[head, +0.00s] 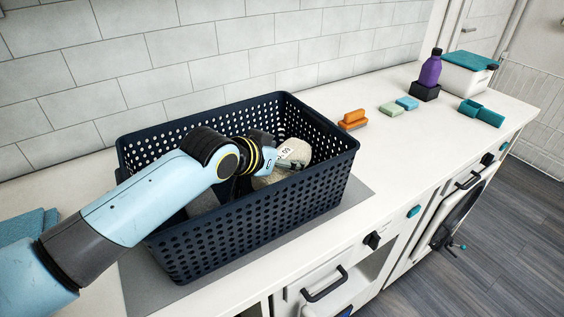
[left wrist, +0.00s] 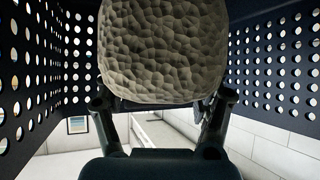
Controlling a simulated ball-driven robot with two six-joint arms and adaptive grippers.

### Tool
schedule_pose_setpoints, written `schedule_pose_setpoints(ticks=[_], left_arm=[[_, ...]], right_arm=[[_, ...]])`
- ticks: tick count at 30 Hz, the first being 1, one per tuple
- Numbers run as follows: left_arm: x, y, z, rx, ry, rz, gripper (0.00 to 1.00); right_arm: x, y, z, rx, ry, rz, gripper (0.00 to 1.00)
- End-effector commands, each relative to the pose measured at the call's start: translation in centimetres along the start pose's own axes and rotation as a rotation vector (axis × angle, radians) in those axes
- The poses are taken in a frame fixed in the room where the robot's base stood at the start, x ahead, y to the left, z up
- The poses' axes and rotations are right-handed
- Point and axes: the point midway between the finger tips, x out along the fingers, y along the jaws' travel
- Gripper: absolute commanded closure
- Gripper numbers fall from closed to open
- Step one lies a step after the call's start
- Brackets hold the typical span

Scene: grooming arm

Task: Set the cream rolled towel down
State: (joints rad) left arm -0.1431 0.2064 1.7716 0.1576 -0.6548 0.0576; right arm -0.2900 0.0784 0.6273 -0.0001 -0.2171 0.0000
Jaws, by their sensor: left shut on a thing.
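The cream rolled towel (head: 298,148) is inside the dark blue perforated basket (head: 270,213), toward its right end. My left gripper (head: 284,161) reaches down into the basket from the left and is shut on the towel. In the left wrist view the towel (left wrist: 163,50) is bumpy and fills the top middle, between the two fingers (left wrist: 163,105). Basket walls (left wrist: 272,70) show on both sides of it. Whether the towel touches the basket floor is hidden. My right gripper is not in view.
A grey item (head: 203,201) lies in the basket's left part. The basket stands on a grey mat (head: 357,190) on the white counter. To the right are an orange brush (head: 353,119), green and blue blocks (head: 391,109), and a purple bottle (head: 430,70). The counter's front middle is clear.

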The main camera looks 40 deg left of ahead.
Motion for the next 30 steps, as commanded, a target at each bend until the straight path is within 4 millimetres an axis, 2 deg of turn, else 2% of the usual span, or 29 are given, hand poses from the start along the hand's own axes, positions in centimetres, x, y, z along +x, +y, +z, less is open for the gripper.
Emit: schedule_pose_setpoints(ticks=[3, 11, 27, 28, 30], left_arm=[[0.8, 0.0, 1.1, -0.001, 0.002, 0.000, 0.70], [1.0, 0.0, 1.3, 0.000, 0.003, 0.000, 0.70], [1.7, 0.0, 2.4, 0.000, 0.002, 0.000, 0.70], [1.7, 0.0, 2.4, 0.000, 0.000, 0.000, 0.29], [1.7, 0.0, 2.5, 0.000, 0.000, 0.000, 0.20]], right_arm=[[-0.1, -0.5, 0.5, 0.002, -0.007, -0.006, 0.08], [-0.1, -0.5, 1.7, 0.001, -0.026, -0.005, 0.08], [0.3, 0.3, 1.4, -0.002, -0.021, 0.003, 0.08], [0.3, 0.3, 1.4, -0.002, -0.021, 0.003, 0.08], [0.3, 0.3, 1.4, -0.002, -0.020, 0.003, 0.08]])
